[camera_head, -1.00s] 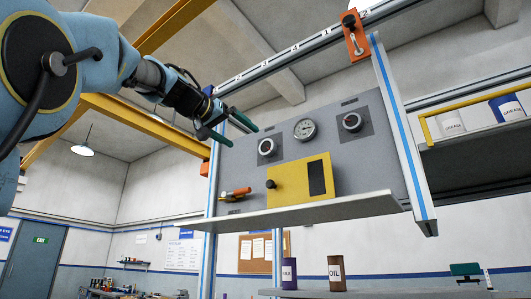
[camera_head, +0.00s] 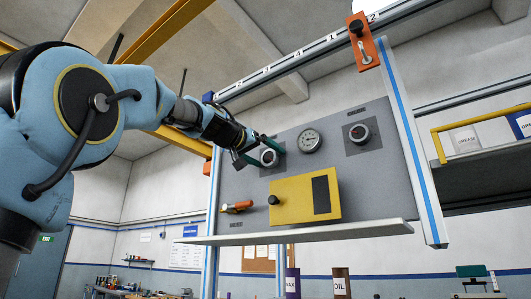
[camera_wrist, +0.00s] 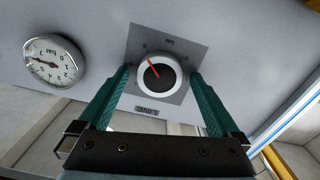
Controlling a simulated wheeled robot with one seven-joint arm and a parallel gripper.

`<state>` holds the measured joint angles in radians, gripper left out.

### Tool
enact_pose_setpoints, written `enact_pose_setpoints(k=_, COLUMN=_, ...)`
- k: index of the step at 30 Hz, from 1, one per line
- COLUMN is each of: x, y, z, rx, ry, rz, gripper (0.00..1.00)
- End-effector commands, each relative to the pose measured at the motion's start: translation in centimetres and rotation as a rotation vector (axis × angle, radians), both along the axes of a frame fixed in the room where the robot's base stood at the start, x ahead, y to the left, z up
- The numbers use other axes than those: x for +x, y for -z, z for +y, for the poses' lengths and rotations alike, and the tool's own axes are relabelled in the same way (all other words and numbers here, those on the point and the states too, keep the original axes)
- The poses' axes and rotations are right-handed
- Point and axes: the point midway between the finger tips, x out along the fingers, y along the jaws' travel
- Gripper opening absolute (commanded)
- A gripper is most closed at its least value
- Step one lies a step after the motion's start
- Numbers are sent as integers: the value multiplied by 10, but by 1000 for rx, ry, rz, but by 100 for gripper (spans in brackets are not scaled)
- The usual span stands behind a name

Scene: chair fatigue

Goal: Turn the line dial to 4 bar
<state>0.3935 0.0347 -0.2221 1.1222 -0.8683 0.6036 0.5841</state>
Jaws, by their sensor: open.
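The line dial (camera_wrist: 156,72) is a white-rimmed knob with a dark centre and a red pointer, on a grey square plate above a LINE label (camera_wrist: 147,111) in the wrist view. The pointer aims up and to the left in that picture; the scale marks are too small to read surely. In the head view the dial (camera_head: 268,157) is the left one on the grey panel. My gripper (camera_wrist: 160,78) is open, with one green finger on each side of the dial. I cannot tell whether the fingers touch it. A round bar gauge (camera_wrist: 54,61) sits left of the dial in the wrist view.
A second dial (camera_head: 359,133) is on the panel's right. A yellow box (camera_head: 293,199) with a black knob and an orange-handled valve (camera_head: 238,207) sit below. A grey shelf (camera_head: 320,232) juts out under the panel.

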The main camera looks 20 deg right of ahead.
Motion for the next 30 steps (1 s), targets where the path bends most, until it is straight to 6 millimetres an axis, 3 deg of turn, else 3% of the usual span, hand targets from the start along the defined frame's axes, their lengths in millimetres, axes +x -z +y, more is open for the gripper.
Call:
enact_pose_setpoints(k=6, x=0, y=0, z=0, rx=0, ry=0, rz=0, gripper=98)
enact_pose_setpoints(k=27, x=0, y=0, z=0, rx=0, ry=0, rz=0, gripper=19)
enact_pose_setpoints(k=30, x=0, y=0, z=0, rx=-1, ry=0, rz=0, gripper=13)
